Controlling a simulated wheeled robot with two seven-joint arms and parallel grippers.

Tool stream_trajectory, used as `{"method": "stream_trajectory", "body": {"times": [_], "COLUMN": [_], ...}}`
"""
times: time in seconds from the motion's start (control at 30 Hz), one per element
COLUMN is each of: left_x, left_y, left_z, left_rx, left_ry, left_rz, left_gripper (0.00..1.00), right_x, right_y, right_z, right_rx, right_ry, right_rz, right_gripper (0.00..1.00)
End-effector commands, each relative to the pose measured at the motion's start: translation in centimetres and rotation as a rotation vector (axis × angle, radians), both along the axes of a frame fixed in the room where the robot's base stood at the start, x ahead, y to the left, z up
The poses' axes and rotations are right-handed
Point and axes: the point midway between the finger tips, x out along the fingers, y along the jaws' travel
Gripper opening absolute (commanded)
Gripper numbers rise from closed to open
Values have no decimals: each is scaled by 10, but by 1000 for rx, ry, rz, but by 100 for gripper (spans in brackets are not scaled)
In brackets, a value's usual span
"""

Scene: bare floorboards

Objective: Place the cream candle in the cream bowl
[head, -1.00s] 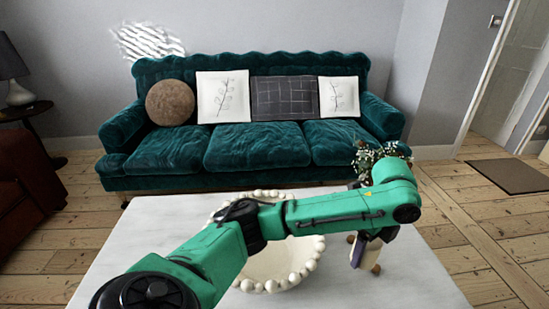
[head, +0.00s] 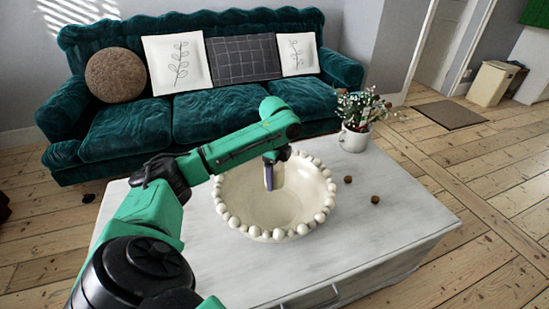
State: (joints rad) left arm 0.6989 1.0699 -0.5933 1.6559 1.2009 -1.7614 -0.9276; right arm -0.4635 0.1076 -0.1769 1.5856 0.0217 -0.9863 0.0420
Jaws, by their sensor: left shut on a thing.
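The cream bowl (head: 240,205), with a beaded rim, stands on the pale table. My left arm reaches across its far left side. My left gripper (head: 270,178) points down over the bowl's inside and is shut on the cream candle (head: 278,176). Only part of the candle shows beside the dark finger. It appears within the rim's outline; I cannot tell whether it touches the bowl. My right gripper is not in view.
The pale table (head: 385,215) has free room right of the bowl. Two small brown pieces (head: 375,200) lie there. A white mug with flowers (head: 354,138) stands at the back right. A green sofa (head: 215,115) is behind the table.

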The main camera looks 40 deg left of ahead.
Motion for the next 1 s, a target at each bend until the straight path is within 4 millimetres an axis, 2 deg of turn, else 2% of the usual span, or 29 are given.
{"method": "stream_trajectory", "body": {"times": [0.03, 0.2, 0.37, 0.5, 0.63, 0.87, 0.9, 0.97, 1.0], "left_x": [0, 0, 0, 0, 0, 0, 0, 0, 0], "left_y": [0, 0, 0, -1, 0, 0, 0, 0, 0], "left_z": [-18, -63, -84, -111, -115, -116, -117, -117, -117], "left_rx": [0, 1, 0, 0, 1, 0, 0, 0, 0], "left_ry": [2, 1, 0, 1, -2, -1, 0, 0, 0], "left_rz": [1, -1, -1, -1, -1, -1, -1, -1, -1], "left_gripper": [6, 6, 6, 6, 6, 6, 78, 100, 100], "right_x": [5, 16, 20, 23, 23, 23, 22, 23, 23], "right_y": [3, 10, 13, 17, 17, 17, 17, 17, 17], "right_z": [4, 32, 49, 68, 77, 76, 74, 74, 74], "right_rx": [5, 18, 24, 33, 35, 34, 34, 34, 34], "right_ry": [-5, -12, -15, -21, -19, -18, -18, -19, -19], "right_rz": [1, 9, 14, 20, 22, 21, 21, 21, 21], "right_gripper": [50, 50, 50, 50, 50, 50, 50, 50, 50]}}
